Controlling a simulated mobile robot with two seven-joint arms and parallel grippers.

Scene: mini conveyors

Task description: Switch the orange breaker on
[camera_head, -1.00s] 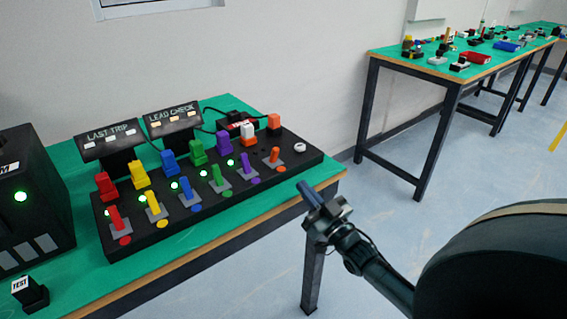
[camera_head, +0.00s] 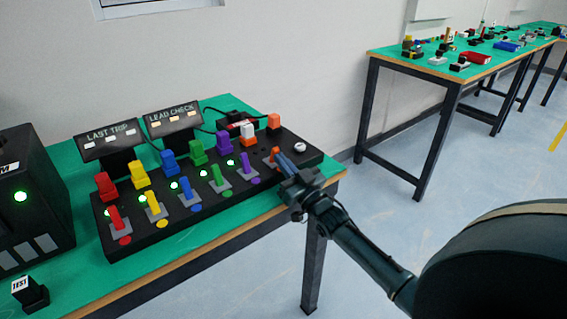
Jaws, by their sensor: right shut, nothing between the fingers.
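The black breaker panel (camera_head: 170,231) lies on the green table with a row of coloured levers. The orange breaker lever (camera_head: 275,152) is at the right end of the row, and its base is partly hidden by my fingers. Green lights show by the other levers, such as the purple lever (camera_head: 244,163); I see none lit by the orange one. My left gripper is not in view.
Two small signs, "LAST TRIP" (camera_head: 109,138) and "LEAD CHECK" (camera_head: 173,118), stand behind the panel. A black box (camera_head: 33,200) and a TEST button (camera_head: 29,294) are at the left. Another table (camera_head: 400,62) stands beyond.

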